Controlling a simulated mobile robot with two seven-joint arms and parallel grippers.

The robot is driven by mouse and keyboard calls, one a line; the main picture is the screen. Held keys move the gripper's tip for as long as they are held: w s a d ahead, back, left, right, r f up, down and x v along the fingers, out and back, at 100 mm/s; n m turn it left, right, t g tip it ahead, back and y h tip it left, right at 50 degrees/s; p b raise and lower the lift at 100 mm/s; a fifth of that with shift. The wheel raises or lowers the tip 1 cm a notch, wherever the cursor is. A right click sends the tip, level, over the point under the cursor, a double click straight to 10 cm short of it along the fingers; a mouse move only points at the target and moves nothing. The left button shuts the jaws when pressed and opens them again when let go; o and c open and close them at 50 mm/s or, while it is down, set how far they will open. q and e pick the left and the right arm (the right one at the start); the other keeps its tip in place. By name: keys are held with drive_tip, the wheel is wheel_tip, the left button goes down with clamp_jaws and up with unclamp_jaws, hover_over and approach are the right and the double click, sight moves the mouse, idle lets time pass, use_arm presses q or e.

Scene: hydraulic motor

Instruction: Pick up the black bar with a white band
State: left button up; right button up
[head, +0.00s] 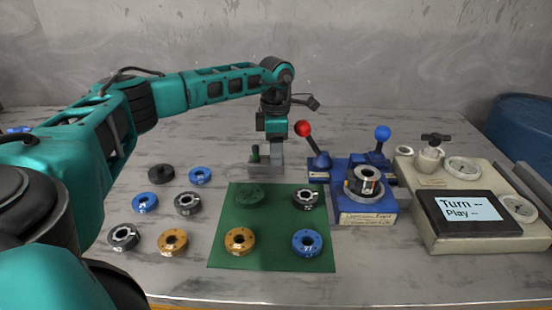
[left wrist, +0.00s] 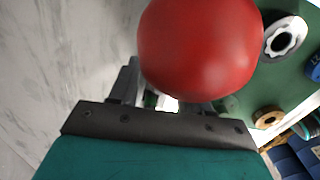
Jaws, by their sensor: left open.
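A small dark upright bar (head: 255,152) stands by a grey block (head: 262,168) at the back of the table; I cannot make out a white band on it in the head view. My left gripper (head: 277,158) points down just to the right of the bar, with its fingers close to the block. It is open. In the left wrist view the left gripper (left wrist: 160,100) shows its fingers apart, with a bright patch between them; a red ball knob (left wrist: 200,45) hides much of what lies beyond. My right gripper is not in view.
The red-knobbed lever (head: 303,129) rises close to the right of the gripper, on a blue fixture (head: 367,215) with a blue-knobbed lever (head: 383,132). Several rings lie on the table and on a green mat (head: 270,215). A beige control panel (head: 480,245) stands at right.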

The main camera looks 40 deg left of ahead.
use_arm(q)
clamp_jaws()
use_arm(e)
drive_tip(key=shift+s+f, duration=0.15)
use_arm(q)
drive_tip(key=shift+r, duration=0.1)
idle(0.4)
wheel_tip(320, 180, up, 20)
drive_tip(key=p, duration=0.3)
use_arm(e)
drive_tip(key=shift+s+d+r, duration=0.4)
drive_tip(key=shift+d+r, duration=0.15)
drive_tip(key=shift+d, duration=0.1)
